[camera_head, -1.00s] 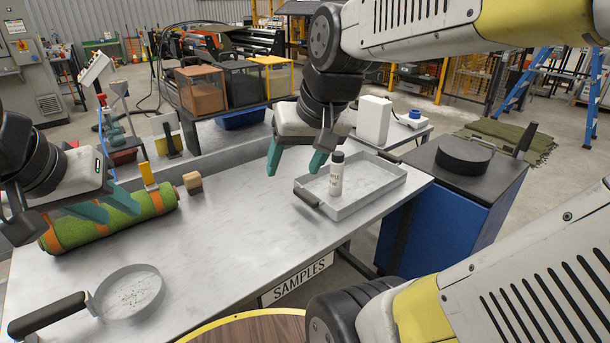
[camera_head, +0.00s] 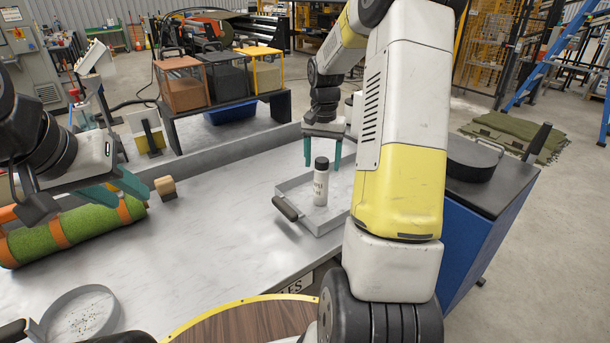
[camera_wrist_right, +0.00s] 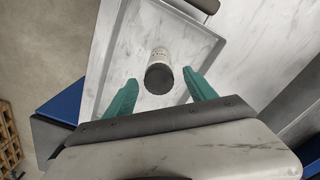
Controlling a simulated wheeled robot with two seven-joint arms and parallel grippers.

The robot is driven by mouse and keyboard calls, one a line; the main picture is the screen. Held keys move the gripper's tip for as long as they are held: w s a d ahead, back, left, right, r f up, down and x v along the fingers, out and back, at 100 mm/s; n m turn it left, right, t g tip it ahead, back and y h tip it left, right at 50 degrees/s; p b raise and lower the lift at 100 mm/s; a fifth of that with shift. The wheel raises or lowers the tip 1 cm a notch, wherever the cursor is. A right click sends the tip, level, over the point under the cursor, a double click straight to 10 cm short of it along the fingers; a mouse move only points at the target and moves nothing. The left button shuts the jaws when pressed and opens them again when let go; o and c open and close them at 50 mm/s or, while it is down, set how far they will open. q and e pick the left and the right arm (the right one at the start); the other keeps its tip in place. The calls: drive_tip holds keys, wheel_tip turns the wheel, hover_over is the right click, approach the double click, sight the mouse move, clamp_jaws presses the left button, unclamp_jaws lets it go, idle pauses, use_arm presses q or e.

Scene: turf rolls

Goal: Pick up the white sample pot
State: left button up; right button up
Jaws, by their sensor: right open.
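The white sample pot (camera_head: 320,188) with a black cap stands upright in a shallow grey tray (camera_head: 330,221) on the bench. In the right wrist view the pot (camera_wrist_right: 158,57) shows between the spread fingertips of the right gripper (camera_wrist_right: 159,77), with clear gaps on both sides. I cannot tell how far the tips are above it. My left gripper (camera_head: 122,190) is open and empty, above the green turf roll at the left.
The turf roll (camera_head: 78,227) with orange straps lies on the bench's left, near a small wooden block (camera_head: 165,187). A round sieve (camera_head: 82,315) lies at the front left. My right arm hides the tray's right side. The bench middle is clear.

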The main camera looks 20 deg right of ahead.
sight(321, 181)
drive_tip(key=f, duration=0.7)
drive_tip(key=shift+s+a, duration=0.2)
drive_tip(key=shift+s, duration=0.1)
clamp_jaws()
